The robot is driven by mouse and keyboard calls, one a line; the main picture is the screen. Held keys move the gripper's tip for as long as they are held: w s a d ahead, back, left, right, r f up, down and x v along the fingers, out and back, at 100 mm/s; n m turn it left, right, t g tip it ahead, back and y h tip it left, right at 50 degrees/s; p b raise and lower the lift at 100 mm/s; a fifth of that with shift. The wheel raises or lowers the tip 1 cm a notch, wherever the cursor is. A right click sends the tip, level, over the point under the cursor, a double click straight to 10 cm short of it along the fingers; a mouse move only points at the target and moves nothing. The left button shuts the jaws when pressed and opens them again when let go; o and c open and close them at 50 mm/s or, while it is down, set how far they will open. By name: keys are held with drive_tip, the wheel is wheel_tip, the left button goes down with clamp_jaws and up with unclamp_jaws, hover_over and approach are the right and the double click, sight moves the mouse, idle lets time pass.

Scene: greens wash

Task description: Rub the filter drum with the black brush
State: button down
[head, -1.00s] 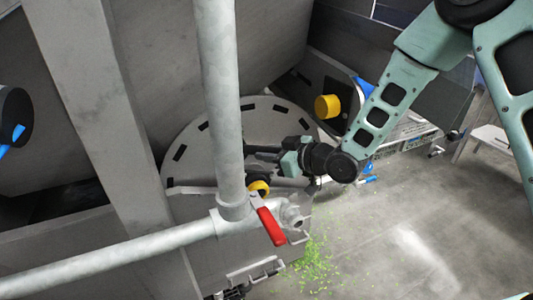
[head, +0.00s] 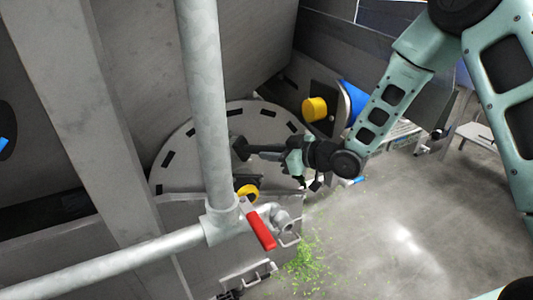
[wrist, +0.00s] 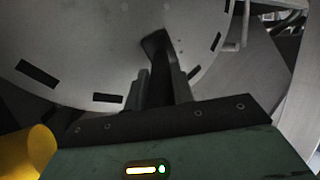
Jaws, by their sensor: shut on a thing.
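The filter drum (head: 167,180) is a large pale grey disc with black slots around its rim, left of centre in the head view and partly behind a vertical pipe. It fills the upper wrist view (wrist: 90,50). My gripper (head: 283,153) is in front of the drum's right side, shut on the black brush (head: 262,149). The brush points left, its head just right of the pipe. In the wrist view the brush (wrist: 159,75) stands between my fingers, its head over the drum face. I cannot tell whether it touches.
A grey vertical pipe (head: 204,100) with a red-handled valve (head: 259,231) stands before the drum. A yellow knob (head: 315,109) is at upper right, and another yellow part (head: 247,192) is below the brush. Green scraps (head: 303,260) lie on the floor.

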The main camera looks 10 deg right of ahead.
idle(0.3)
drive_tip(key=shift+s+a+b, duration=0.25)
drive_tip(key=shift+a, duration=0.35)
drive_tip(key=shift+s+a+b, duration=0.2)
drive_tip(key=shift+a, duration=0.4)
drive_tip(key=shift+s+a+b, duration=0.15)
drive_tip(key=shift+a+b, duration=0.25)
drive_tip(key=shift+a, duration=0.85)
drive_tip(key=shift+a, duration=0.1)
drive_tip(key=shift+s+a+b, duration=0.2)
drive_tip(key=shift+s+a, duration=0.05)
drive_tip(key=shift+a, duration=0.3)
drive_tip(key=shift+s+a+b, duration=0.15)
drive_tip(key=shift+s+a, duration=0.05)
drive_tip(key=shift+a, duration=0.3)
